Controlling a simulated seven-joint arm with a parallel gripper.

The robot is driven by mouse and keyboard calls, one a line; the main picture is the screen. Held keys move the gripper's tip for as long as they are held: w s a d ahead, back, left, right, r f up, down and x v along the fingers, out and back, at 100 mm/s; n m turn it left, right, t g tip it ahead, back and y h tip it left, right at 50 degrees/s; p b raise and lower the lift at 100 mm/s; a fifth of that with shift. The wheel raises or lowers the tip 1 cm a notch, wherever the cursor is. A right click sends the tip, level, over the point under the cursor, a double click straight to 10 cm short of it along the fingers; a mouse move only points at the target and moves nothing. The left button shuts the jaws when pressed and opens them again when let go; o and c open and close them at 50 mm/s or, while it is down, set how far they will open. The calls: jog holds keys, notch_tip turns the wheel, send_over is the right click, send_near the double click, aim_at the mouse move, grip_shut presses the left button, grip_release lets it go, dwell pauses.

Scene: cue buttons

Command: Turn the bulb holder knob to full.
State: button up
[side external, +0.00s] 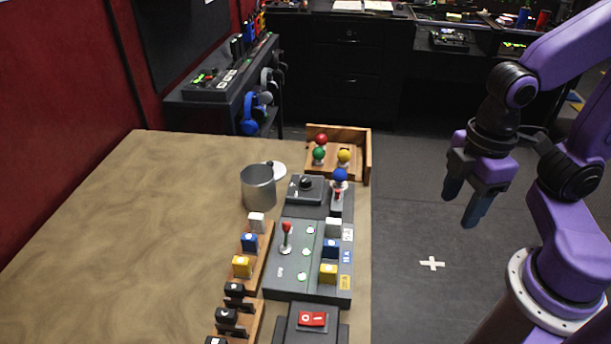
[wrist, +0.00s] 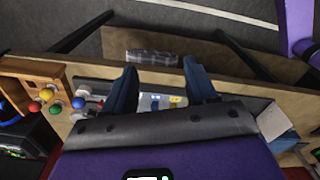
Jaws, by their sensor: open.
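A dark grey box with a round black knob (side external: 306,184) stands near the table's far right part, in the side view. Beside it on the right, a blue bulb (side external: 340,175) sits upright on a small holder with a red part (side external: 337,196). The blue bulb also shows at the left of the wrist view (wrist: 78,103); I cannot make out the knob there. My gripper (side external: 461,207) is open and empty, off the table's right side and well apart from the knob. Its two blue fingers show in the wrist view (wrist: 162,88).
A wooden tray (side external: 366,160) holds red, green and yellow bulbs behind the box. A metal cup (side external: 258,188) stands to its left. In front are a grey panel (side external: 292,285) with a red-topped lever and coloured blocks, and a red switch (side external: 312,319). The table's left is clear.

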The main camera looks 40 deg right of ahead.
jog(key=w+a+r+n, duration=0.1)
jog(key=w+a+r, duration=0.1)
jog(key=w+a, duration=0.45)
notch_tip(320, 180, up, 3)
jog(key=n, duration=0.4)
send_over(306, 179)
notch_tip(306, 179, down, 18)
jog(key=shift+w+r, duration=0.1)
jog(key=shift+r, duration=0.15)
jog(key=c, duration=1.1)
